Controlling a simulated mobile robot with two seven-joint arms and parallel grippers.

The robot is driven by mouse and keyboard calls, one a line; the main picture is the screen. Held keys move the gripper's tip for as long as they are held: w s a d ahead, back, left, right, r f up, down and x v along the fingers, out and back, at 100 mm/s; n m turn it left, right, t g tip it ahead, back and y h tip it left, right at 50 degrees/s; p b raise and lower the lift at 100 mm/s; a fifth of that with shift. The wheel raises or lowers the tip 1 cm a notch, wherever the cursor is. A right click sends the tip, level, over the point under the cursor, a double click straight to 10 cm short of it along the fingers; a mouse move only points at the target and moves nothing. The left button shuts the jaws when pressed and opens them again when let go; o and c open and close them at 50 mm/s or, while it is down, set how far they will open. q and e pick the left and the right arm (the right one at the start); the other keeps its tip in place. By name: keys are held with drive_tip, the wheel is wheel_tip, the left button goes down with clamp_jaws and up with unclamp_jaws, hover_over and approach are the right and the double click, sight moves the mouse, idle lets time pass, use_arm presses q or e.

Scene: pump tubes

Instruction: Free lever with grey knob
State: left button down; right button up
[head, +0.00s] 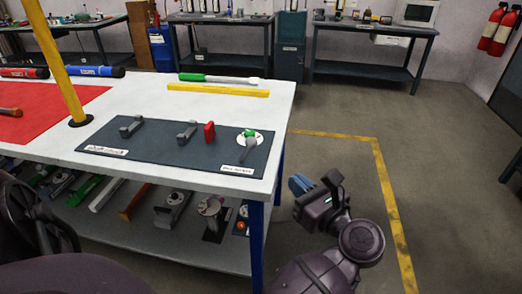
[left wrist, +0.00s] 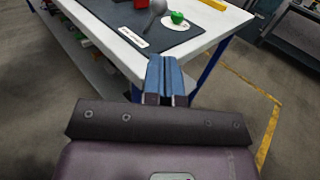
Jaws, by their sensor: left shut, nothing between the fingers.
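The lever with the grey knob (head: 250,145) stands on the dark mat (head: 185,155) near the table's right front corner. It is beside a white round plate (head: 259,137) with a green part (head: 249,132) on it. My right gripper is not in view.
A yellow post (head: 58,62) rises at the left. A yellow bar (head: 218,90) and a green-handled tool (head: 217,79) lie behind. Floor right of the table is clear.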

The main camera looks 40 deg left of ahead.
use_arm(q)
drive_tip(key=shift+d, duration=0.1)
idle(0.3)
approach(255, 145)
drive_tip(key=x, duration=0.5)
drive_tip(key=shift+a+f, duration=0.1)
drive_tip(key=shift+a, duration=0.25)
drive_tip(key=shift+x, duration=0.85)
drive_tip(key=shift+w+a, duration=0.1)
